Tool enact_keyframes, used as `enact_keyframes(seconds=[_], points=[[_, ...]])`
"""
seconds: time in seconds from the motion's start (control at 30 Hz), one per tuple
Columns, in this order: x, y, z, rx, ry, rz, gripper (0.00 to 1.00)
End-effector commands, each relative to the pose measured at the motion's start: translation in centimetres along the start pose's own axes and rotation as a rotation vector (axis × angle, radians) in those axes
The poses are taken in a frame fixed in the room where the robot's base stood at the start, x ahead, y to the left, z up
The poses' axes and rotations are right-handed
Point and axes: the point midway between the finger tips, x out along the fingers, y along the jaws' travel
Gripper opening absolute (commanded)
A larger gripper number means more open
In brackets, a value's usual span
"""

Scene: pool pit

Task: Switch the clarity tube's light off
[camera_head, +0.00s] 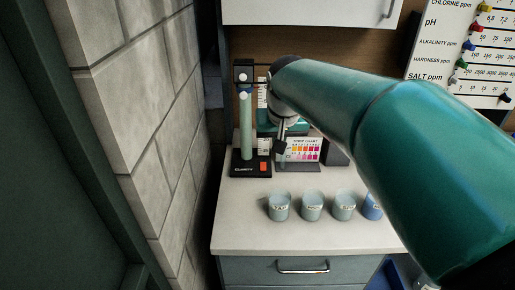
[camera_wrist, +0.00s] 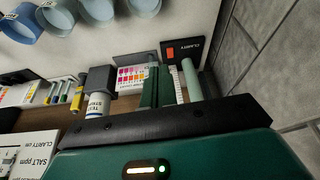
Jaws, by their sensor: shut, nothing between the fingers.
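The clarity tube (camera_head: 246,125) is a pale green upright cylinder at the back left of the counter in the head view. It stands on a black base (camera_head: 240,171) marked CLARITY, with a red switch (camera_head: 263,167) at its right front. In the wrist view, the base (camera_wrist: 190,46), red switch (camera_wrist: 170,54) and tube (camera_wrist: 191,80) appear turned over. My gripper (camera_head: 281,161) is shut and empty, pointing down to the right of the tube, apart from the switch. Its fingers (camera_wrist: 157,72) show in the wrist view. I cannot tell which way the switch is set.
Several small cups (camera_head: 311,206) stand along the counter (camera_head: 235,220) front. A strip chart (camera_head: 305,151) stands behind my gripper. A stone wall (camera_head: 160,110) closes the left side. A board of coloured knobs (camera_head: 465,50) hangs at upper right. Bare counter lies before the base.

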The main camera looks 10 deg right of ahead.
Motion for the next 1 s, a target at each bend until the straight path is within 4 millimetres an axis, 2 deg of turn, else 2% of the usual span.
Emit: enact_keyframes(seconds=[0.2, 0.5, 0.7, 1.0], points=[[3.4, -0.8, -4.7, 0.026, -0.032, 0.011, 0.0], [8.5, -1.6, -9.8, 0.062, -0.068, 0.024, 0.0], [10.8, -1.9, -11.6, 0.077, -0.079, 0.029, 0.0], [11.2, -2.0, -11.9, 0.081, -0.082, 0.03, 0.0]])
